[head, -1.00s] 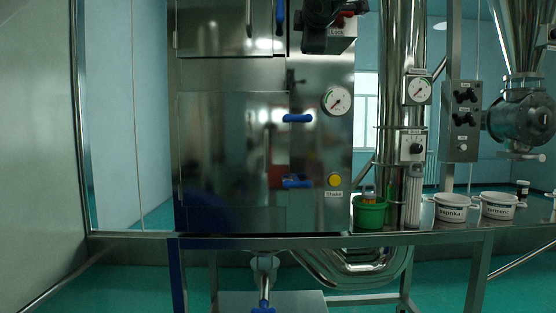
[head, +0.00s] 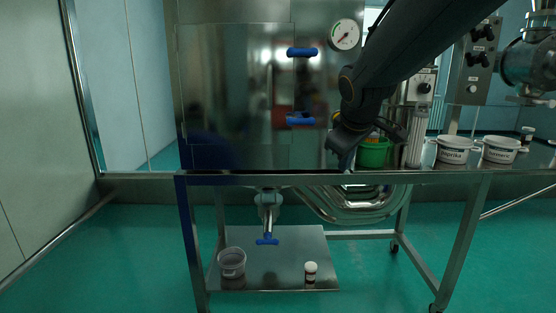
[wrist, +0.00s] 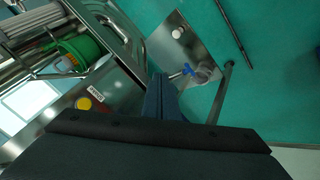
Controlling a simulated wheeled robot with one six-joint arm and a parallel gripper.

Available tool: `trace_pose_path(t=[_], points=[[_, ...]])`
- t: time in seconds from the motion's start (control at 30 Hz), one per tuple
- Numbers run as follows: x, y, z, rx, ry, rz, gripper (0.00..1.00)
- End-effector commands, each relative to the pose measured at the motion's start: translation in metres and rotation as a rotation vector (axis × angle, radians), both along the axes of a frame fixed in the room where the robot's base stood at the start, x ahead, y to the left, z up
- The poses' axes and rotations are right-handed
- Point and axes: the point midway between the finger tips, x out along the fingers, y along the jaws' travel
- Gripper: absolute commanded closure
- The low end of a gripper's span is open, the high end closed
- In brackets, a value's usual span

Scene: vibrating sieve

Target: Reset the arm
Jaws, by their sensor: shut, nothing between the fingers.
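My arm reaches in from the upper right of the head view and bends down in front of the steel cabinet (head: 235,90). My gripper (wrist: 160,98) shows in the wrist view with its dark fingers together and nothing between them. In the head view the arm's end hangs near the table edge, just left of the green bucket (head: 372,154). That bucket also shows at the upper left of the wrist view (wrist: 82,50). The yellow button (wrist: 84,103) is close to the gripper in the wrist view; my arm hides it in the head view.
The steel table (head: 440,178) holds two white tubs, paprika (head: 454,151) and another (head: 500,151). Blue handles (head: 302,52) stick out from the cabinet. A blue valve handle (head: 267,240) hangs below, over a low shelf (head: 275,265) with a clear bucket (head: 232,262) and a small jar (head: 310,272).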

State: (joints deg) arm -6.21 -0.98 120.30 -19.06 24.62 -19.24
Motion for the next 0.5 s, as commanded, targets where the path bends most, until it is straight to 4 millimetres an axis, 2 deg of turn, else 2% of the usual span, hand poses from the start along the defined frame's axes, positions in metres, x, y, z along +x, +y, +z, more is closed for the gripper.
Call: trace_pose_path(t=[0.03,0.17,0.2,0.33,0.4,0.5], points=[[-0.021,-0.008,-0.031,0.036,0.064,-0.056,1.0],[-0.08,-0.022,-0.099,0.131,0.215,-0.216,1.0],[-0.1,-0.025,-0.118,0.159,0.262,-0.268,1.0],[-0.164,-0.033,-0.169,0.234,0.4,-0.435,1.0],[-0.195,-0.034,-0.188,0.264,0.459,-0.512,1.0],[-0.229,-0.035,-0.207,0.294,0.524,-0.599,1.0]])
